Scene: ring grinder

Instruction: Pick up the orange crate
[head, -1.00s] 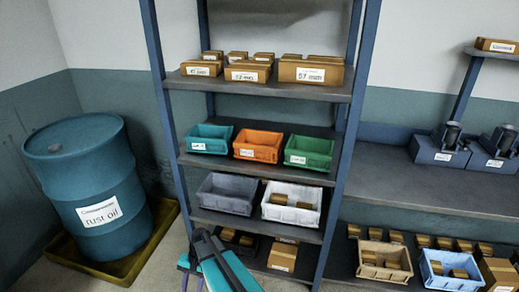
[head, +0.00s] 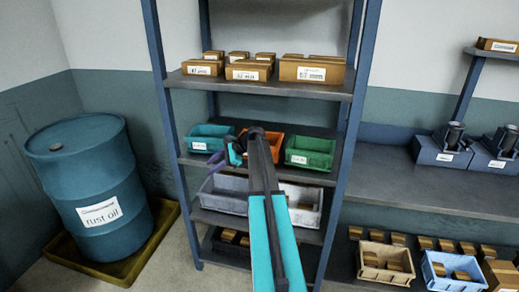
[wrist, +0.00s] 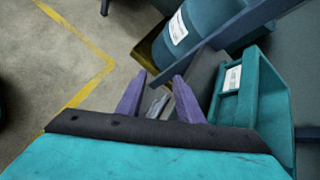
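The orange crate (head: 277,150) stands on the middle shelf between a teal crate (head: 205,138) and a green crate (head: 310,152). My raised arm hides much of its front. My gripper (head: 213,163) is in front of the shelf, below and in front of the teal crate, left of the orange one. In the wrist view my gripper's purple fingers (wrist: 159,76) are apart with nothing held between them. The teal crate also shows there (wrist: 248,92), right of the fingers. I cannot make out the orange crate in the wrist view.
Blue rack posts (head: 350,130) flank the shelves. A grey crate (head: 226,201) and a white crate (head: 304,214) stand on the shelf below, cardboard boxes (head: 248,70) above. A rust oil barrel (head: 88,180) stands left.

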